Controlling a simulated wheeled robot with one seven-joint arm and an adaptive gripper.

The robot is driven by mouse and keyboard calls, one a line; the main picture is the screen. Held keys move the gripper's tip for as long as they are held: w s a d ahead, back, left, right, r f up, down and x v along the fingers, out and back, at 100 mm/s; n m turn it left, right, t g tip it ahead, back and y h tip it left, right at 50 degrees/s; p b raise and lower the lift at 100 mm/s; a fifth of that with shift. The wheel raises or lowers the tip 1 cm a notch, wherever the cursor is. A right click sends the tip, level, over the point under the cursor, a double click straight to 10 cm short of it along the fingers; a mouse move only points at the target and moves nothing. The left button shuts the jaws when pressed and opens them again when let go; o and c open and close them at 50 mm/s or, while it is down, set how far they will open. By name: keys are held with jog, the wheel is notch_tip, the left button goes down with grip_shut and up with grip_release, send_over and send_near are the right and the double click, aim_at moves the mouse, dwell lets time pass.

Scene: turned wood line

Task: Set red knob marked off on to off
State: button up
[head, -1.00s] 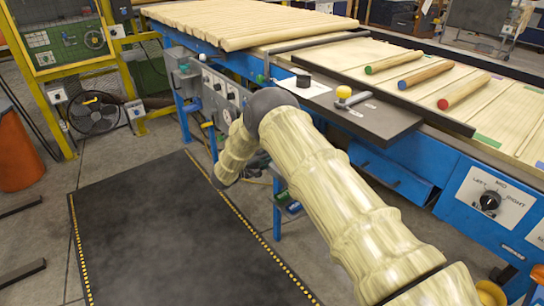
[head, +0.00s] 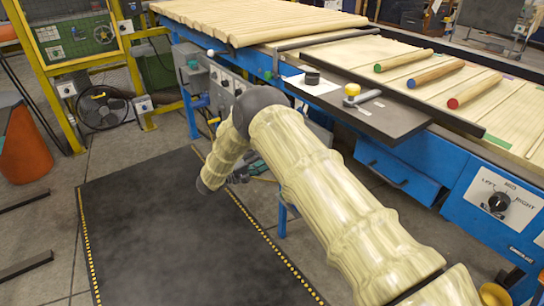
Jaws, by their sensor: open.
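I cannot make out a red knob marked off on in the head view. A grey control panel (head: 226,88) with several small knobs is on the side of the blue line, partly hidden behind my arm; its markings are too small to read. My arm reaches up from the lower right, bends at a dark elbow and drops to a dark wrist. My gripper (head: 240,177) shows only as small dark parts beside the wrist, open, below the panel and apart from it. I see nothing held in it.
A black LEFT-MID-RIGHT knob (head: 498,202) is at the right. A yellow-topped handle (head: 352,90) and three colour-ended rods, one being a red-ended rod (head: 474,90), are on top. A dark mat (head: 170,230) lies clear in front. A yellow-framed fence (head: 135,70) stands left.

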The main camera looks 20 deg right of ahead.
jog(key=v, duration=0.4)
jog(key=shift+a, duration=0.1)
dwell(0.4)
